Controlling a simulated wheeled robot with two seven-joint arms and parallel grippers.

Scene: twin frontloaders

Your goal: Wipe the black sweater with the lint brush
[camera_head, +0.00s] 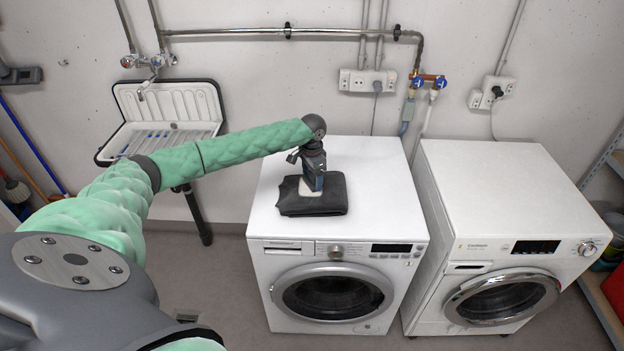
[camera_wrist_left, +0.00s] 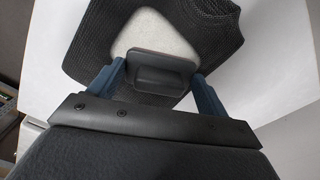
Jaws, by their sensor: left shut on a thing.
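The black sweater (camera_head: 325,204) lies folded on top of the left washing machine. It also fills the upper part of the left wrist view (camera_wrist_left: 90,45). My left gripper (camera_head: 312,184) points down over the sweater. In the left wrist view its two blue fingers (camera_wrist_left: 157,88) are on either side of the dark handle of the lint brush (camera_wrist_left: 165,35), shut on it. The brush has a pale, rounded base, which lies over the sweater; whether it presses on the cloth I cannot tell. My right gripper is not in view.
The left washing machine (camera_head: 280,232) has a clear white top around the sweater. A second washing machine (camera_head: 505,185) stands to its right, with a narrow gap between them. A sink (camera_head: 168,110) hangs on the wall at the left. Pipes and sockets run along the back wall.

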